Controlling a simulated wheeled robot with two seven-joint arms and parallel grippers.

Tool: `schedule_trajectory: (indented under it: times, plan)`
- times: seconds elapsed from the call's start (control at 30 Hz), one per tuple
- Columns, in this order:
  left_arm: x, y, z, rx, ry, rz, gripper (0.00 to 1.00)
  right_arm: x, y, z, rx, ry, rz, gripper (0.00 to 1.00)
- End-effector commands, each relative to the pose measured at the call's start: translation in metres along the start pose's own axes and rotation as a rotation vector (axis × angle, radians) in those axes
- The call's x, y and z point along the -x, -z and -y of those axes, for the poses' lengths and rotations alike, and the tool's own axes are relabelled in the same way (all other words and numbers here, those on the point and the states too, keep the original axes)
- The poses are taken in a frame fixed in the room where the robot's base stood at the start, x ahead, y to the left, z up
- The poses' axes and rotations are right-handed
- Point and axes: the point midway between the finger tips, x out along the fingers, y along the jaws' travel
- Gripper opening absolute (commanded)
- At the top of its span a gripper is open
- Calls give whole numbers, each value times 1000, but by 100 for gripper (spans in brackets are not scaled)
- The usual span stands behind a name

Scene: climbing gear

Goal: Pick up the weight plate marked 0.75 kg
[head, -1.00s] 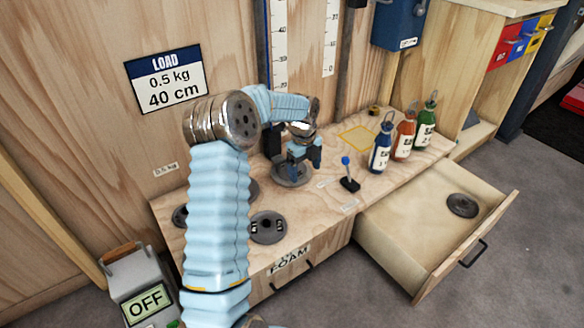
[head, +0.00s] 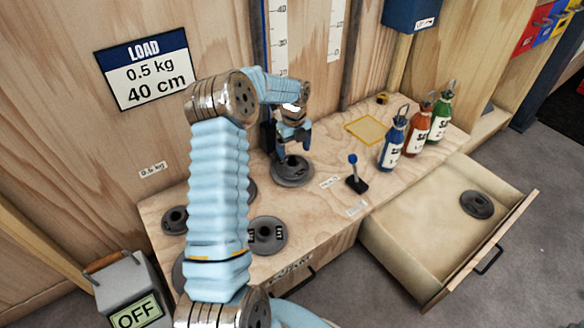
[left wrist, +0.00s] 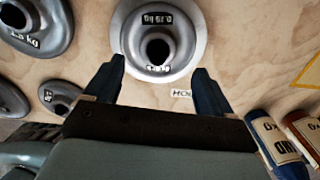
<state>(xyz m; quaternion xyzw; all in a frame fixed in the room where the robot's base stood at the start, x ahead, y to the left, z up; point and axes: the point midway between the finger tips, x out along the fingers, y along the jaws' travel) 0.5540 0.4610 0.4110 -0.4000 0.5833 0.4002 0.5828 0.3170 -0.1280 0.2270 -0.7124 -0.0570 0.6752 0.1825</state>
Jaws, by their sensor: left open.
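The weight plate marked 0.75 kg (left wrist: 158,42) is a grey disc with a raised hub and a dark centre hole. It lies flat on the wooden bench top, on a paler round area. In the head view the plate (head: 292,171) is below my left gripper (head: 294,142), which partly covers it. In the left wrist view my left gripper (left wrist: 159,68) is open, with its two dark fingers spread at either side of the plate's near part. Nothing is held. My right gripper is not in view.
Other grey plates (head: 267,235) lie at the bench's left, partly behind my arm. Blue, red and green bottles (head: 393,142), a blue-knobbed lever (head: 354,175) and a yellow square (head: 372,129) are to the right. An open drawer (head: 400,232) holds another plate (head: 477,204).

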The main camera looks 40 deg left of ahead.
Motion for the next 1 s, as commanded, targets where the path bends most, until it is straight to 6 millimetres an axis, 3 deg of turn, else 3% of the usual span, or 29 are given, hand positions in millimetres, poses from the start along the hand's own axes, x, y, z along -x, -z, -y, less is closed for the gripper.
schedule_trajectory:
  times: [0.17, 0.4, 0.63, 1.0]
  plan:
    - [-14, -1, -2, 1, -1, -1, 84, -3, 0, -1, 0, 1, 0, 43]
    - [-51, -1, -4, 0, -1, -1, 84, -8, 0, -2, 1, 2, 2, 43]
    - [-54, -2, -4, 1, 0, 0, 84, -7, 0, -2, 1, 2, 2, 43]
    - [-54, -2, -4, 1, 0, 0, 29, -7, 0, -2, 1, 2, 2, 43]
